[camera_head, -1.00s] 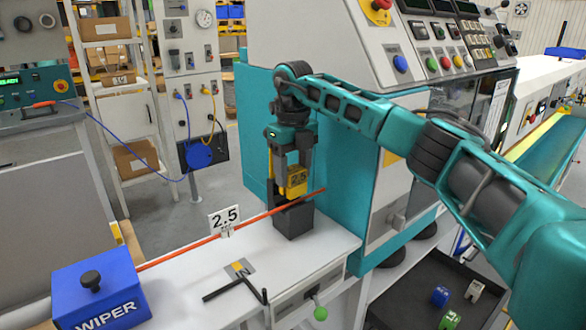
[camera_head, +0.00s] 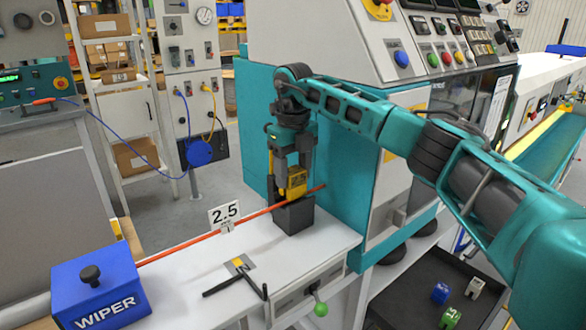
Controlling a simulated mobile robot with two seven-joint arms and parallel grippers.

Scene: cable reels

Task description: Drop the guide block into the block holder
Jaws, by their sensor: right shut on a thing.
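The yellow guide block (camera_head: 297,183), marked 2.5, is held between the fingers of my right gripper (camera_head: 293,174), which points down. The dark grey block holder (camera_head: 294,217) stands on the white bench top, directly below the block. The block's lower end is at the holder's top; how far it sits inside is hidden. The orange cable (camera_head: 222,231) runs along the bench and past the holder's top, by the block. My left gripper is not in view.
A white 2.5 sign (camera_head: 224,214) stands behind the cable. A blue WIPER box (camera_head: 98,288) is at the bench's left end. A black T-handle (camera_head: 240,282) lies on the bench. A dark tray (camera_head: 415,300) at lower right holds blue, green and white blocks. A teal machine stands close behind the holder.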

